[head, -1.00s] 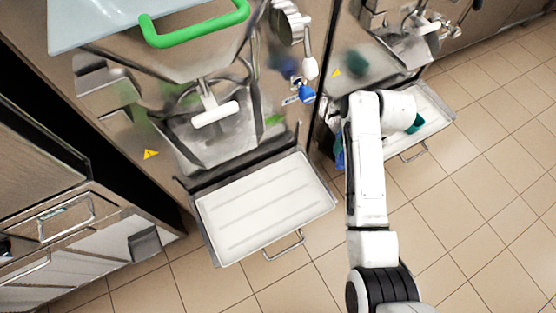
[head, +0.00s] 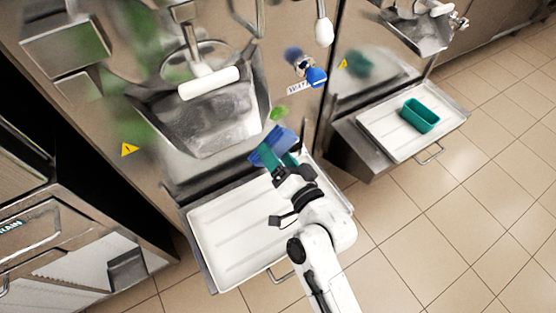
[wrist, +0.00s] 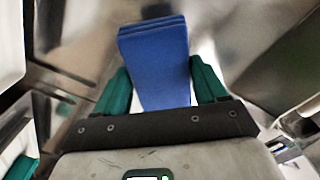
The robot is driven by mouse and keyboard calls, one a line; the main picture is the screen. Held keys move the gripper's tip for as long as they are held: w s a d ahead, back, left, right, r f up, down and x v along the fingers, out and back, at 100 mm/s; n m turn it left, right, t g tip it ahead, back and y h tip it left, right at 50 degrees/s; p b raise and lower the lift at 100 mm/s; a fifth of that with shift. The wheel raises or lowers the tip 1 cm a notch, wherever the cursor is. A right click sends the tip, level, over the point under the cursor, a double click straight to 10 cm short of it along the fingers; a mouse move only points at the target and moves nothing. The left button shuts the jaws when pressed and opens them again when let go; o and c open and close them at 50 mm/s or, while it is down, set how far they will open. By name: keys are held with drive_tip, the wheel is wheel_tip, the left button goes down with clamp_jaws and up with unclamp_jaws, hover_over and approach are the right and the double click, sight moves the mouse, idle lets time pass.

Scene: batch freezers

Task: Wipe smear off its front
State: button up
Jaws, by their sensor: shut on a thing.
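My gripper (head: 280,160) has green fingers and is shut on a folded blue cloth (head: 272,147). In the wrist view the cloth (wrist: 155,62) sticks out ahead between the two fingers. In the head view the cloth is at the lower right of the near batch freezer's steel front (head: 175,165), above its tray. I cannot tell whether it touches the steel. A small bright green patch (head: 279,112), which looks like the smear, is on that front just above the cloth, below the blue knob. Larger blurred green areas on the steel look like reflections.
A white drip tray (head: 235,235) juts out below the near freezer, under my gripper. A second freezer at the right has a tray (head: 385,130) holding a teal container (head: 420,115). A white-handled spigot (head: 208,83) and blue knob (head: 316,76) protrude. Tiled floor (head: 470,220) is open at the right.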

drive_tip(key=shift+w+a+r, duration=0.15)
drive_tip(key=shift+w+a, duration=0.1)
drive_tip(key=shift+w, duration=0.1)
drive_tip(key=shift+x, duration=2.5)
drive_tip(key=shift+x, duration=0.95)
drive_tip(key=shift+w+d+b, duration=0.45)
drive_tip(key=shift+d+b, duration=0.35)
drive_tip(key=shift+b, duration=0.35)
drive_tip(key=shift+w+d+b, duration=0.5)
drive_tip(key=shift+d+b, duration=0.25)
drive_tip(key=shift+b, duration=0.35)
